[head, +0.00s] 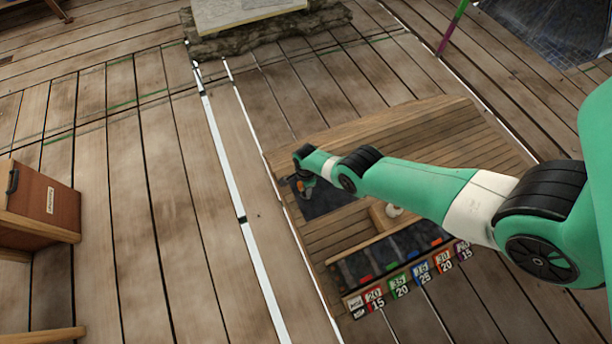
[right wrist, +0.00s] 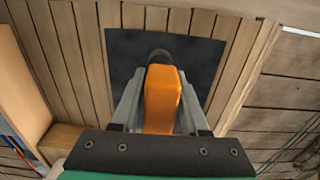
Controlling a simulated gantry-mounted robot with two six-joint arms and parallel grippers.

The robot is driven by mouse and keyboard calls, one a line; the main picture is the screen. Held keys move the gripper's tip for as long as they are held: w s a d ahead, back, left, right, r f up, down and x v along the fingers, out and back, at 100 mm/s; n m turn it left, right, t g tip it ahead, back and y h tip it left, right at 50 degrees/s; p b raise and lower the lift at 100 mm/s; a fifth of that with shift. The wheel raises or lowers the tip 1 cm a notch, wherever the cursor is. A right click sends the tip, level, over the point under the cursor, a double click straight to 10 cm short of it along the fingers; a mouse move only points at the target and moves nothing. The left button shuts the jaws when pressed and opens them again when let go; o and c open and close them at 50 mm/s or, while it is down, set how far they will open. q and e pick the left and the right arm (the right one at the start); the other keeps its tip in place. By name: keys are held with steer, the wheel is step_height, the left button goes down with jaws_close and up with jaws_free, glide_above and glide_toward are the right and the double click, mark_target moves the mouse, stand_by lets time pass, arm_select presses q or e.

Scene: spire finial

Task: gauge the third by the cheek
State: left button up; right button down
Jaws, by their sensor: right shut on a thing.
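My right gripper (head: 305,183) hangs over a dark mat (head: 335,198) on the wooden bench (head: 460,135) in the head view. It is shut on an orange block-like thing (right wrist: 162,98), which sits between the two fingers in the right wrist view. A dark rounded part (right wrist: 160,56) shows just past the orange end, over the mat; I cannot tell whether it belongs to the held thing. Whether the orange thing touches the mat is unclear. A rack (head: 375,297) with several coloured number labels, such as 20/15 and 35/20, runs along the bench's near side. My left gripper is not in view.
A small white round thing (head: 393,210) lies on the bench, partly behind my right arm. A wooden cabinet (head: 45,205) stands at the left. A stone slab (head: 250,14) lies at the top. A green and purple pole (head: 453,27) is upper right.

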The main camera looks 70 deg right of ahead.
step_height(320, 180, up, 2)
steer(key=shift+r+p, duration=0.25)
steer(key=shift+p, duration=0.65)
steer(key=shift+f, duration=0.1)
steer(key=shift+f, duration=0.15)
step_height(320, 180, down, 4)
steer(key=b, duration=0.5)
steer(key=shift+f, duration=0.2)
steer(key=shift+c, duration=1.7)
jaws_free()
step_height(320, 180, up, 12)
steer(key=p, duration=1.1)
steer(key=shift+p, duration=0.35)
steer(key=shift+f, duration=0.1)
